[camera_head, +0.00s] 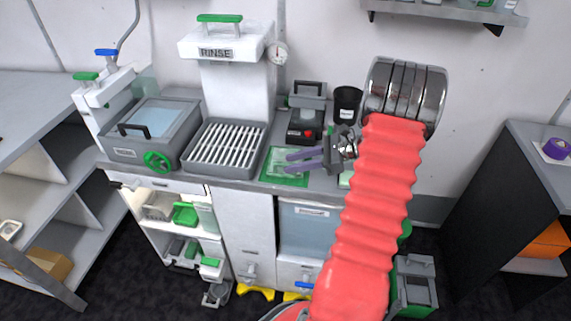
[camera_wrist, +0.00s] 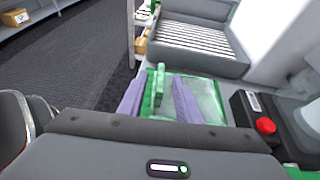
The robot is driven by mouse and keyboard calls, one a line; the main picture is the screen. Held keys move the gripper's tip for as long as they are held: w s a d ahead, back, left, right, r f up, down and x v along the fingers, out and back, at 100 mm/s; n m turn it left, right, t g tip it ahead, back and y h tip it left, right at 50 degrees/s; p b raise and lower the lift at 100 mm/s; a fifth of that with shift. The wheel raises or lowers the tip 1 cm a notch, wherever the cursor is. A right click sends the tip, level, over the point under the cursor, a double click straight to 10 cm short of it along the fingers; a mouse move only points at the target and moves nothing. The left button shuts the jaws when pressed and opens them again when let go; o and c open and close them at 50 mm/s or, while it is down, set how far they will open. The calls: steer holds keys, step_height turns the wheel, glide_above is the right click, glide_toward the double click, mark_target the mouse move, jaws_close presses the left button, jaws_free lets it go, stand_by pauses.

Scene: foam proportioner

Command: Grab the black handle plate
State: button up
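Two things with black handles show in the head view, and I cannot tell which is the black handle plate. One is a grey plate-like part with a black handle (camera_head: 308,89) at the back of the counter, behind a black device with a red button. The other is a black handle (camera_head: 133,130) at the front of the grey basin on the left. My gripper (camera_head: 288,162) has two purple fingers, parted and empty, over a green-edged clear tray (camera_head: 272,176). In the wrist view my gripper (camera_wrist: 155,85) also shows both fingers apart above the tray.
A slatted grey drain tray (camera_head: 228,148) lies left of my gripper under the RINSE tower (camera_head: 232,70). The black device with the red button (camera_head: 304,127) stands behind my gripper. A black cup (camera_head: 346,103) stands near my arm. A grey shelf (camera_head: 445,14) hangs above.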

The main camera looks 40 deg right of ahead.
mark_target(286, 164)
steer(key=shift+x, duration=1.75)
steer(key=shift+r, duration=0.1)
steer(key=shift+c, duration=0.7)
jaws_close()
